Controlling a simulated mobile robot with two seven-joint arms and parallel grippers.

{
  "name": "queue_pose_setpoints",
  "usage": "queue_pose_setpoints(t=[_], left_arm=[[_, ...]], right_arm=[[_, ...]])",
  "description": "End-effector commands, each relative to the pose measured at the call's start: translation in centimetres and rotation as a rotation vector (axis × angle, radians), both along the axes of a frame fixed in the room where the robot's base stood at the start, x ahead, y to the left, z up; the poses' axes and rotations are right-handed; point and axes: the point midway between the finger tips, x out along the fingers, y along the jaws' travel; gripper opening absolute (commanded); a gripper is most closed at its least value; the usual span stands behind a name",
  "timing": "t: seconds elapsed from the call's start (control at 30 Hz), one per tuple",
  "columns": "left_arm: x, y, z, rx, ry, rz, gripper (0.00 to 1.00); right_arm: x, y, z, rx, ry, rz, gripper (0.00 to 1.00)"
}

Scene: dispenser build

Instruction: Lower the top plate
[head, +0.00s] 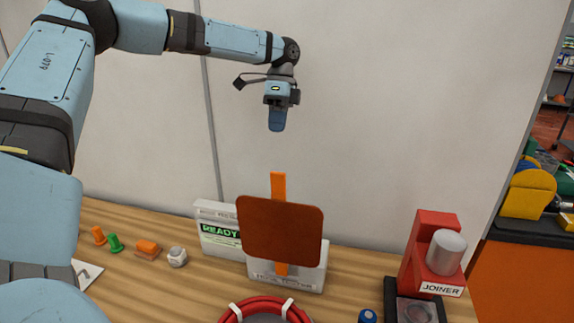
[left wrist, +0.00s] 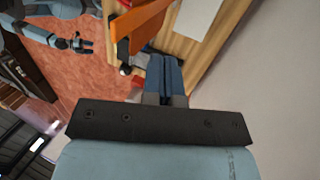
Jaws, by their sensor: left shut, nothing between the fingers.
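A rust-orange square plate (head: 280,231), which looks like the top plate, stands on an orange upright bar (head: 278,186) at a white tester unit (head: 308,277). Orange parts of it (left wrist: 138,24) also show in the left wrist view, beyond the fingers. My left gripper (head: 277,125) points down, shut and empty, above the bar's top and clear of it. Its blue fingers (left wrist: 164,76) lie together in the left wrist view. My right gripper (left wrist: 82,45) is small at the upper left of that view; its jaw state is unclear.
A white READY box (head: 220,236) stands left of the plate. A red joiner (head: 430,255) stands right, and a red cable coil (head: 264,308) lies in front. Small orange, green and white parts lie at left on the wooden table (head: 190,278).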

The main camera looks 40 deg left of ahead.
Motion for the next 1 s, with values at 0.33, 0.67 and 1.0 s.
queue_pose_setpoints(t=[0.33,0.67,1.0], left_arm=[[1.2,-2.1,1.5,-0.027,-0.008,-0.027,0.0],[0.9,-2.2,0.8,-0.026,-0.006,-0.026,0.0],[-1.1,-3.3,-5.0,-0.026,-0.003,-0.027,0.0]], right_arm=[[0.0,-0.1,0.0,-0.001,0.001,-0.001,0.64],[0.0,-0.1,0.1,-0.001,0.001,-0.001,0.64],[0.0,-0.1,1.1,-0.001,0.0,-0.002,0.64]])
